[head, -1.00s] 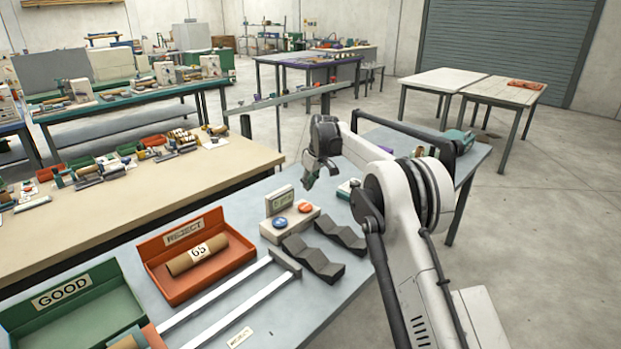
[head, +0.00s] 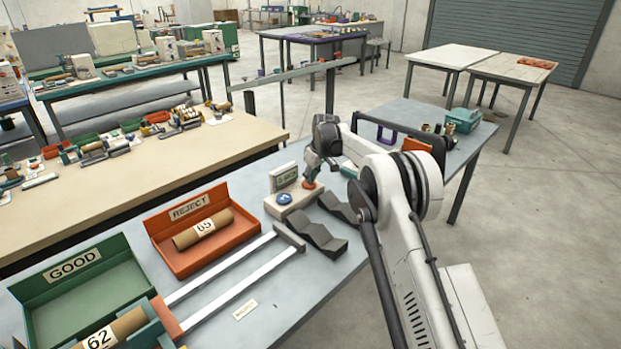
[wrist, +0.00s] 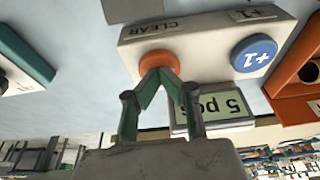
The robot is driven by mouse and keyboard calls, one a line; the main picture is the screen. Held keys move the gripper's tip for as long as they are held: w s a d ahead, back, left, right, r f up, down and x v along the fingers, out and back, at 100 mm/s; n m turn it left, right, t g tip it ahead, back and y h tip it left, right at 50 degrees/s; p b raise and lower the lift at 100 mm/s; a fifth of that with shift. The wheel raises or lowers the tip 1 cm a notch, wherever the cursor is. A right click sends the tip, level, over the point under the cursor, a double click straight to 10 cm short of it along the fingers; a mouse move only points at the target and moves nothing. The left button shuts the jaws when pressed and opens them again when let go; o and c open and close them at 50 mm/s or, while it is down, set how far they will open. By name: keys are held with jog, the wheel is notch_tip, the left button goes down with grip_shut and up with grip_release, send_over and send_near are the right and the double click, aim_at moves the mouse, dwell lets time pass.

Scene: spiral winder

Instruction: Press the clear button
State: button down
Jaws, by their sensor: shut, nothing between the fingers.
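The counter box (head: 291,200) stands on the grey table and carries an orange button (head: 309,186) and a blue button (head: 284,198). In the wrist view the word CLEAR is printed upside down beside the orange button (wrist: 158,59), and the blue button (wrist: 254,56) reads +1. The display (wrist: 222,108) behind them reads 5 pcs. My gripper (wrist: 160,73) is shut and empty, with its fingertips at the near edge of the orange button and partly covering it. I cannot tell whether the button is pushed down. In the head view my gripper (head: 309,179) points down at the same button.
Dark V-shaped blocks (head: 318,239) lie right in front of the box. A red REJECT tray (head: 214,246) holds a tube marked 65 (head: 201,230). A green GOOD tray (head: 80,282) and a tube marked 62 (head: 108,331) are at the front left.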

jog(key=shift+s+f+b, duration=0.1)
jog(key=shift+f+b, duration=0.7)
jog(key=shift+f, duration=0.2)
jog(key=a+v, duration=0.1)
jog(key=v, duration=1.3)
jog(key=shift+w+r+p, duration=0.2)
jog(key=shift+w+p, duration=0.15)
jog(key=shift+w, duration=0.05)
